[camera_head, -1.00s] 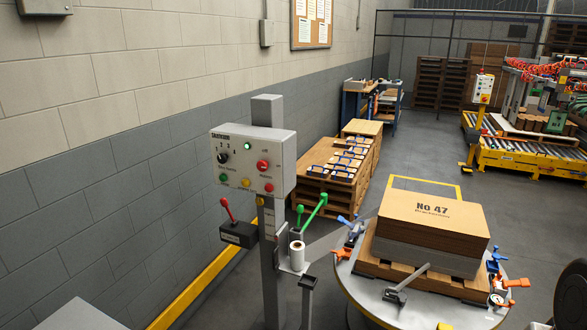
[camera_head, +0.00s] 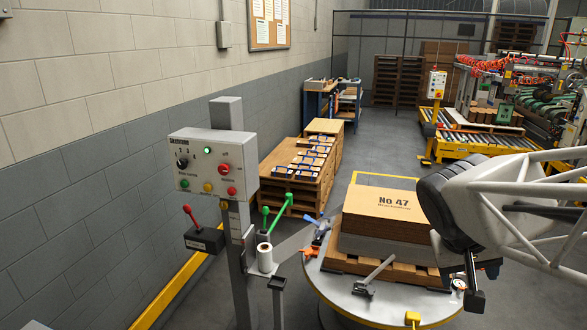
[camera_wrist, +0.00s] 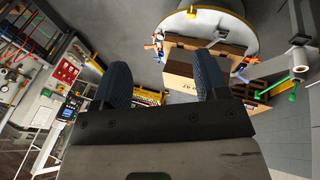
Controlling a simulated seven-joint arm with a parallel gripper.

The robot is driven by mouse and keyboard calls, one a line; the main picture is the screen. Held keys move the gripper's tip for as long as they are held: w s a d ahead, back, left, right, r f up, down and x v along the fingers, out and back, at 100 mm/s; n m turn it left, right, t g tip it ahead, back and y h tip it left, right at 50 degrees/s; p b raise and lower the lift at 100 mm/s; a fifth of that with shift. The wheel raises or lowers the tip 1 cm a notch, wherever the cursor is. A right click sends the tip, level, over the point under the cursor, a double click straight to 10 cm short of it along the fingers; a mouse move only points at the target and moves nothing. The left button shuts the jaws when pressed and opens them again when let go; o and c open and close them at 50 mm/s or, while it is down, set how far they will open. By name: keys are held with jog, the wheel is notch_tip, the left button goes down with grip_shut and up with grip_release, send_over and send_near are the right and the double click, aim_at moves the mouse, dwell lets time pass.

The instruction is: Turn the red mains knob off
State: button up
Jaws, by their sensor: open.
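The grey control box (camera_head: 212,164) stands on a post at left of centre in the head view. The red mains knob (camera_head: 223,168) is on its front face, right of the lit green lamp (camera_head: 207,150). The knob's exact setting is too small to read. My gripper (camera_wrist: 163,78) is open and empty in the wrist view, its two dark fingers wide apart. In the head view my arm comes in from the right, above the round table and well apart from the box. I cannot make out the knob in the wrist view.
A round table (camera_head: 390,309) carries stacked brown board (camera_head: 382,204) on a pallet. A red-handled lever box (camera_head: 205,240), green-handled levers (camera_head: 278,208) and a white roll (camera_head: 265,257) are close around the post. Pallets of blue-edged items (camera_head: 303,165) stand behind. Space in front of the box looks clear.

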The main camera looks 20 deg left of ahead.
jog(key=w+a+r+n+t+h, duration=0.2)
jog(key=w+a+t+h, duration=0.1)
jog(key=w+a, duration=1.1)
jog(key=w+a+n+t, duration=0.2)
jog(key=w+a+t, duration=0.3)
jog(key=w+a, duration=0.75)
jog(key=n+t+y, duration=0.6)
jog(key=t+y, duration=0.1)
send_near(222, 170)
jog(key=w, duration=0.2)
jog(key=shift+s, duration=0.1)
jog(key=shift+w, duration=3.95)
jog(key=shift+c, duration=0.3)
